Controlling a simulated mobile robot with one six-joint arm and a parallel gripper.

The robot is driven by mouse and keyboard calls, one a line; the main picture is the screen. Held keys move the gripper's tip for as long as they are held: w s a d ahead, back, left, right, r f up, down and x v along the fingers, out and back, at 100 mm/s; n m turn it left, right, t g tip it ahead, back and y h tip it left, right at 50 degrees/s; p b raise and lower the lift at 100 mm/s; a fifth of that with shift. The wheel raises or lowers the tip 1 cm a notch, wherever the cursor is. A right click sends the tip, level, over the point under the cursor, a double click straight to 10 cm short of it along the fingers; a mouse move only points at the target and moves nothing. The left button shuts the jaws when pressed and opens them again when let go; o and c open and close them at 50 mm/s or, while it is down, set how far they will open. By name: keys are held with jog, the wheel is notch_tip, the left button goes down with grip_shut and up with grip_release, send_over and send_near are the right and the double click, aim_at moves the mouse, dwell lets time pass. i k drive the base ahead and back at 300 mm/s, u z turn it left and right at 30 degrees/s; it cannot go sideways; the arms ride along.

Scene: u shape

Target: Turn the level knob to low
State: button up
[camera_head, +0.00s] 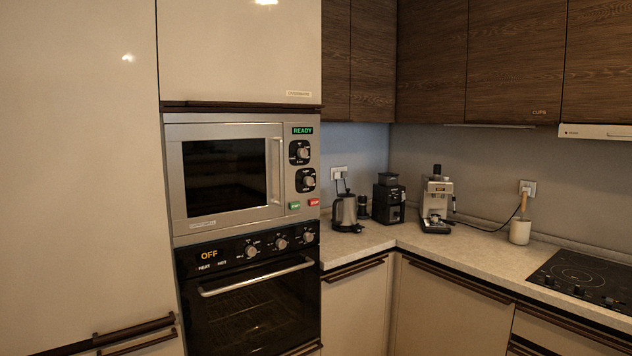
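A built-in microwave (180,130) with a silver frame has two round knobs on its right panel, an upper knob (303,153) and a lower knob (308,181). Its green display (302,131) reads READY, and its door is shut. Below it, a black oven (200,320) has three silver knobs: left (250,251), middle (281,244) and right (308,237). The oven display (209,255) reads OFF. The knob labels are too small to read, so I cannot tell which is the level knob or its setting. My gripper is not in view.
The oven handle (258,275) sticks out below its knobs. A green button (294,206) and a red button (314,202) sit under the microwave knobs. A kettle (345,212), coffee machine (436,203) and cooktop (580,279) are on the counter (480,255) to the right.

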aim_at(307, 180)
jog(key=u, duration=0.3)
jog(key=i, duration=0.65)
jog(key=u, duration=0.75)
jog(key=i, duration=0.4)
jog(key=u, duration=0.2)
